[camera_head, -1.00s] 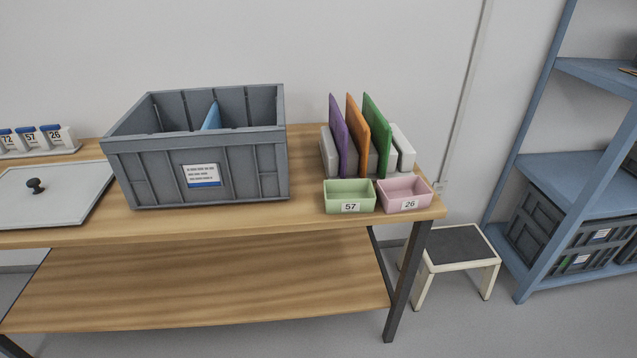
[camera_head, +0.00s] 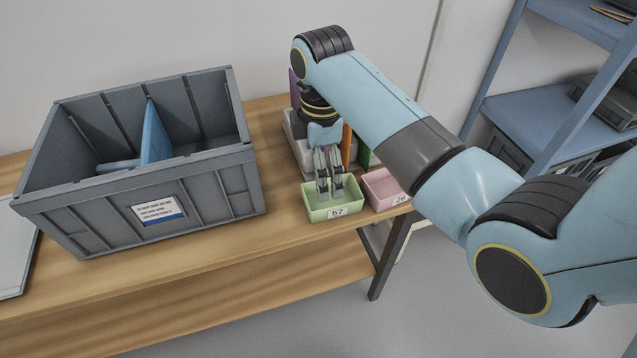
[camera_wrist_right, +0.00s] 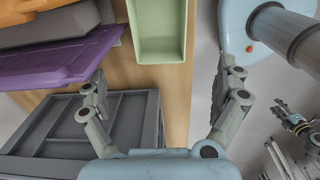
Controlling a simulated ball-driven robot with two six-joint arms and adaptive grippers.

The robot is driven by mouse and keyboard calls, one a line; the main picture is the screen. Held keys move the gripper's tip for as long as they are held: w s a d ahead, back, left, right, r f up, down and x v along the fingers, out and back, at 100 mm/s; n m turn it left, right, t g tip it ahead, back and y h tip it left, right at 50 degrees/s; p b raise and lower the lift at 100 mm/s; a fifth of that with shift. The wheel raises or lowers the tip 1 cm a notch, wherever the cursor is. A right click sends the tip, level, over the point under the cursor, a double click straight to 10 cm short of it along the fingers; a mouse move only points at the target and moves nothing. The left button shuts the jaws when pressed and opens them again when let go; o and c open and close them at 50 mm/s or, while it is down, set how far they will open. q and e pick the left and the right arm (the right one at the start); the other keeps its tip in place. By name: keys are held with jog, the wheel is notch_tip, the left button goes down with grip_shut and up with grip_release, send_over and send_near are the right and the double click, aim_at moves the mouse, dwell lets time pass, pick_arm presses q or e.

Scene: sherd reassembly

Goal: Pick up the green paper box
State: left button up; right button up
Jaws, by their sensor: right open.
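The green paper box (camera_head: 316,213) is a small open tray labelled 57, standing near the front edge of the table. My right gripper (camera_head: 329,192) points down over it, its fingertips overlapping the box's inside in the head view. In the right wrist view the green box (camera_wrist_right: 158,50) lies ahead, between and beyond the open fingers (camera_wrist_right: 163,85), which hold nothing. How high the fingertips are is hard to tell. A small gripper at the lower right of the wrist view (camera_wrist_right: 300,128) looks like my left one; its jaws are unclear.
A pink box (camera_head: 384,190) labelled 26 stands just right of the green one. Upright purple, orange and green boards stand behind, partly hidden by my arm. A large grey crate (camera_head: 95,225) with a blue divider fills the left. Bare tabletop (camera_head: 280,205) lies between crate and green box.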

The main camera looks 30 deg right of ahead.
aim_at(319, 207)
notch_tip(319, 207, down, 5)
jog(key=shift+r+b, duration=0.1)
jog(key=shift+b, duration=0.25)
jog(key=shift+f, duration=0.25)
notch_tip(319, 207, down, 5)
jog(key=shift+w+f+b, duration=0.1)
jog(key=shift+f+b, duration=0.1)
jog(key=shift+b, duration=0.2)
pick_arm(q)
jog(key=shift+s+f, duration=0.4)
jog(key=shift+f, duration=0.4)
jog(key=shift+s, duration=0.25)
pick_arm(e)
jog(key=c, duration=1)
jog(key=shift+c, duration=0.2)
